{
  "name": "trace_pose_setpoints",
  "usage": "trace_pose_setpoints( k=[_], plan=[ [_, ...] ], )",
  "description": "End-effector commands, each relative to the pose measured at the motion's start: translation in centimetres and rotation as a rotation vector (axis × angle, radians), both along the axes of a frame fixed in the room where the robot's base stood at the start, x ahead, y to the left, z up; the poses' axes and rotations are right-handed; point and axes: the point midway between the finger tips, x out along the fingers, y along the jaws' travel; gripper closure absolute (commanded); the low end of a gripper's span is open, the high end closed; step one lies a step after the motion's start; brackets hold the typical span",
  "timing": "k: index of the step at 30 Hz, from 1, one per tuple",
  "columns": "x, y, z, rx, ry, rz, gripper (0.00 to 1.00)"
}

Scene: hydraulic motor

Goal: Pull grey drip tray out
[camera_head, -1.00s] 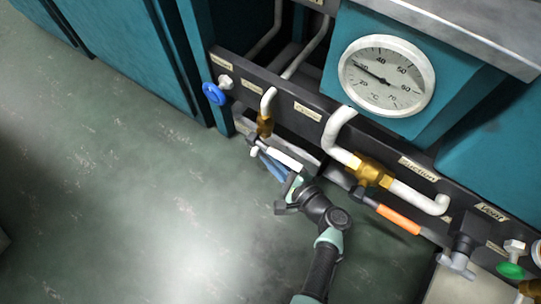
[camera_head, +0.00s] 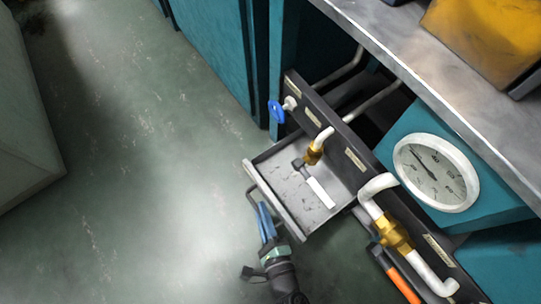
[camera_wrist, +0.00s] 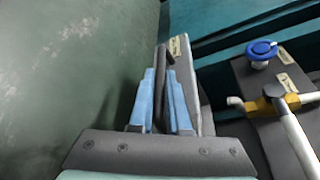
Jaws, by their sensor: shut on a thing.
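The grey drip tray (camera_head: 272,198) sticks out from under the dark labelled panel in the head view, with its scuffed inside showing. A dark bar handle (camera_head: 251,194) is on its front face. My gripper (camera_head: 265,217) is at this handle, outside the tray's front. In the wrist view my gripper's blue fingers (camera_wrist: 165,95) are closed around the dark handle (camera_wrist: 160,75), beside the tray's pale front edge (camera_wrist: 188,75). The tray's back end is hidden under the panel.
A brass valve (camera_head: 314,152) with a white lever (camera_head: 320,192) hangs over the tray. A blue handwheel (camera_head: 276,111) is left of it on the panel. An orange-handled lever (camera_head: 403,285) and a round gauge (camera_head: 437,172) are to the right. Green floor left of the tray is clear.

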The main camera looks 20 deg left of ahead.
Motion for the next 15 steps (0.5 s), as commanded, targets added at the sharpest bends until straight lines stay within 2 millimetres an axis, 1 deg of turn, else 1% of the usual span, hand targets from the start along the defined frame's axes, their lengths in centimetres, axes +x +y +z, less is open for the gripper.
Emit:
trace_pose_setpoints(
  k=[5,6,10,15],
  plan=[
    [0.02,-0.1,-0.06,-0.002,0.001,0.0,1.0],
    [0.03,-0.1,-0.07,-0.002,0.001,0.0,0.8],
    [0.05,-0.1,-0.04,-0.002,0.001,0.0,0.56],
    [0.08,-0.1,-0.02,-0.001,0.0,-0.001,0.55]
  ],
)
